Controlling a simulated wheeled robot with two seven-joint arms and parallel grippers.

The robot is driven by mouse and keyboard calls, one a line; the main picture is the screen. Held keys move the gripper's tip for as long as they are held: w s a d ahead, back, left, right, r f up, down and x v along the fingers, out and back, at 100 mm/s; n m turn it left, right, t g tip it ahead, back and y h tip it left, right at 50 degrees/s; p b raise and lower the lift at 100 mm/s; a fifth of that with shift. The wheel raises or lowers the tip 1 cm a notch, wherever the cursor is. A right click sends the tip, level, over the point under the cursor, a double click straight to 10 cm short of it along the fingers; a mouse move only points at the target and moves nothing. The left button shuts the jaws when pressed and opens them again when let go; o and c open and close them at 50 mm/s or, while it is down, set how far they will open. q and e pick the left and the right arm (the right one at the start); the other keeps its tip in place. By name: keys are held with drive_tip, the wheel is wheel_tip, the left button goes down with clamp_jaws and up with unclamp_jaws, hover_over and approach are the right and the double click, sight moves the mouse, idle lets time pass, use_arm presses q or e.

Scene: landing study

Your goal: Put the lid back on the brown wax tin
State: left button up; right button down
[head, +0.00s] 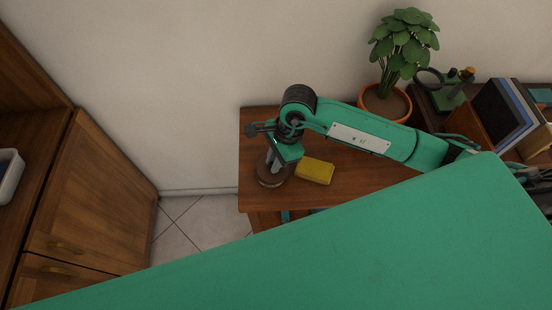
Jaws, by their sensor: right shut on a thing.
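The brown wax tin (266,182) is a small dark brown round thing near the left end of the wooden table. My right gripper (272,166) points down at its top and is shut on the lid. The lid is mostly hidden by the fingers and is hard to tell from the tin at this size. The lid is right over the tin or on it; I cannot tell whether it touches or sits level. My left gripper is not in view.
A yellow block (315,171) lies just right of the tin on the wooden table (345,165). A potted plant (385,103), a green stand with a magnifier (448,93) and several books (500,112) stand farther right. A wooden cabinet (95,195) is at left.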

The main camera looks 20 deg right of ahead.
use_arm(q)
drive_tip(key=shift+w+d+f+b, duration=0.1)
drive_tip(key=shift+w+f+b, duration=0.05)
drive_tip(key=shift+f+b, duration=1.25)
use_arm(e)
drive_tip(key=shift+f, duration=1.1)
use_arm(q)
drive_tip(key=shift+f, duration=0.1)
use_arm(e)
drive_tip(key=c, duration=0.8)
unclamp_jaws()
drive_tip(key=shift+r, duration=0.1)
use_arm(q)
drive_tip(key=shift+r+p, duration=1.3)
drive_tip(key=shift+p, duration=0.45)
use_arm(e)
drive_tip(key=shift+w+a+r, duration=0.15)
drive_tip(key=shift+a+r, duration=0.05)
drive_tip(key=shift+r, duration=0.9)
drive_tip(key=shift+w+a+r, duration=0.15)
drive_tip(key=shift+r, duration=0.9)
drive_tip(key=shift+w+a+r, duration=0.15)
drive_tip(key=shift+a+r, duration=0.05)
drive_tip(key=shift+r, duration=0.9)
drive_tip(key=shift+r, duration=0.1)
drive_tip(key=c, duration=1.4)
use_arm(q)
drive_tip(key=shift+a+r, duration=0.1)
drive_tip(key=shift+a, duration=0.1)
